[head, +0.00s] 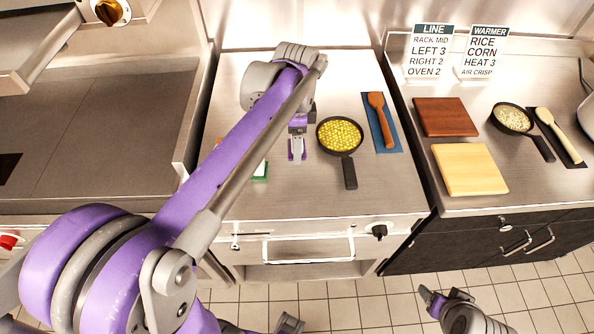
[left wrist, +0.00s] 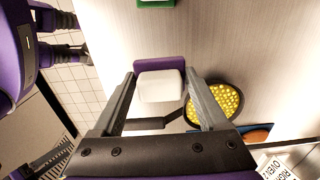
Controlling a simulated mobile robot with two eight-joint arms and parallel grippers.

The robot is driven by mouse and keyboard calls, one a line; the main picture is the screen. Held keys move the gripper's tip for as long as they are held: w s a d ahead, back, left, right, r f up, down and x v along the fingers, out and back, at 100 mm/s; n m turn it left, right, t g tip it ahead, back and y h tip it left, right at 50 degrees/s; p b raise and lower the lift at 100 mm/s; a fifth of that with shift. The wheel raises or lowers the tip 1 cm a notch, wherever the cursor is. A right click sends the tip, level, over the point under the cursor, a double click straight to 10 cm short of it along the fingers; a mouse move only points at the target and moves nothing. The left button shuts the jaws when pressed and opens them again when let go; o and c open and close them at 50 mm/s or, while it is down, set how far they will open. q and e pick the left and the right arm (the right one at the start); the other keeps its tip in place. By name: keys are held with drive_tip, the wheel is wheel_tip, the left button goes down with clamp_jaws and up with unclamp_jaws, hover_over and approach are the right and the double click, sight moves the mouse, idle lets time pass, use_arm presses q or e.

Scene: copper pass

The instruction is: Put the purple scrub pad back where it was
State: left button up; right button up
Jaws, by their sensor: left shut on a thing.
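The purple scrub pad (left wrist: 160,64) has a white block on it, which sits between the fingertips of my left gripper (left wrist: 160,88) in the left wrist view. My left gripper (head: 297,150) is shut on it over the middle counter, left of the pan of corn; I cannot tell whether the pad touches the counter. In the head view only slivers of purple pad show around the fingers. A green pad (head: 261,172) lies nearer the front left, partly hidden by my left arm. My right gripper (head: 430,300) is low at the bottom right, over the floor; its jaws are unclear.
A pan of corn (head: 340,134) and a wooden spoon (head: 379,113) on a blue mat (head: 391,137) stand right of my left gripper. The right counter holds two boards (head: 470,170), a pan of rice (head: 512,118) and a pale spoon (head: 552,125). Two signs (head: 430,50) stand behind.

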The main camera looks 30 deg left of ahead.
sight(297, 172)
use_arm(q)
wheel_tip(297, 172, down, 9)
drive_tip(key=shift+r, duration=0.1)
idle(0.3)
drive_tip(key=shift+f+b, duration=0.2)
drive_tip(key=shift+b, duration=0.15)
drive_tip(key=o, duration=1.3)
drive_tip(key=shift+o, duration=0.2)
